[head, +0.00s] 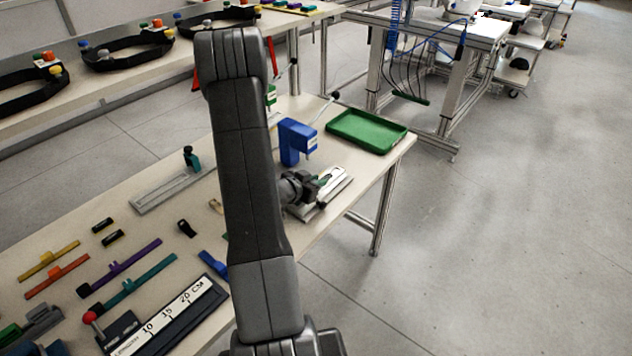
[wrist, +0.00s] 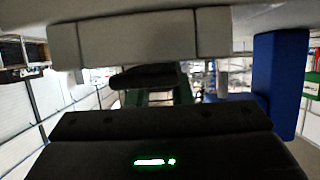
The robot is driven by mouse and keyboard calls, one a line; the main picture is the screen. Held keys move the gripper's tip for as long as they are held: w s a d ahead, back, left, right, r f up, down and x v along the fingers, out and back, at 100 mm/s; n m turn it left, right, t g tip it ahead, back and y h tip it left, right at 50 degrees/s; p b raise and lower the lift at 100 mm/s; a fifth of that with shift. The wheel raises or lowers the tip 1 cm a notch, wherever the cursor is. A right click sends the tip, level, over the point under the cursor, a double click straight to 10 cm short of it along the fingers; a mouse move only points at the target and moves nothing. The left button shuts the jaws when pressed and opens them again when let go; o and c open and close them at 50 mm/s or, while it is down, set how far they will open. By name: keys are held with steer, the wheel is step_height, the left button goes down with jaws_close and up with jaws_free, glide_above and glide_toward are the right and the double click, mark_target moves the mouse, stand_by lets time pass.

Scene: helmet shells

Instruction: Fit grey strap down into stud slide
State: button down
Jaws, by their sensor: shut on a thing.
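My gripper (head: 314,186) is low over the right part of the near table, beside and partly in front of a metal slide fixture (head: 338,184). It is shut on the grey strap, which is mostly hidden in the head view by the jaws and arm. In the wrist view a dark rounded piece (wrist: 148,76) shows between a pale grey block above and my dark gripper body below. I cannot tell whether the strap touches the stud slide or is apart from it.
A blue bracket-shaped stand (head: 294,140) rises just behind the gripper and also shows in the wrist view (wrist: 282,85). A green tray (head: 367,131) is at the far right corner. Coloured strips, a ruler block (head: 172,318) and a metal rail (head: 168,192) lie to the left.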

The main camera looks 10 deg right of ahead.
steer(key=shift+f+b, duration=0.3)
steer(key=shift+r+p, duration=0.3)
steer(key=c, duration=1.2)
jaws_free()
steer(key=v, duration=1.4)
steer(key=shift+b, duration=0.45)
steer(key=shift+f, duration=0.1)
